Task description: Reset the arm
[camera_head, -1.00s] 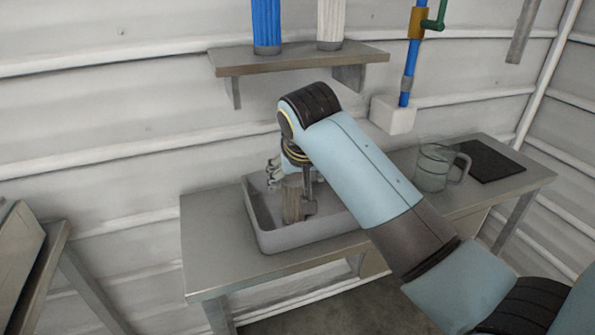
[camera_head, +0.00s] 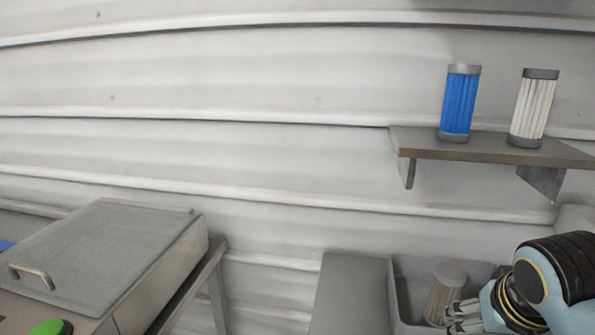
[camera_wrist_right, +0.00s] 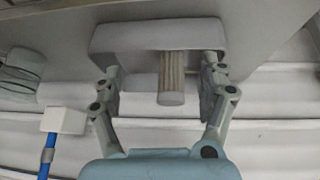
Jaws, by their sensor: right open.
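My right gripper (camera_head: 462,314) is at the lower right of the head view, in front of the grey tray (camera_head: 400,299). It also shows in the wrist view (camera_wrist_right: 160,74), with its fingers spread wide and nothing gripped. A brownish pleated filter cartridge (camera_head: 446,290) with a grey cap is in the tray. In the wrist view the cartridge (camera_wrist_right: 172,76) appears between the open fingers, with a gap on each side. The tray (camera_wrist_right: 125,38) lies beyond it. My left gripper is not in view.
A shelf (camera_head: 470,150) holds a blue filter (camera_head: 459,103) and a white filter (camera_head: 533,108). A lidded machine (camera_head: 105,250) with a green button (camera_head: 50,327) stands at left. The wrist view shows a glass jug (camera_wrist_right: 20,66) and a blue pipe (camera_wrist_right: 46,158) in a white block (camera_wrist_right: 64,121).

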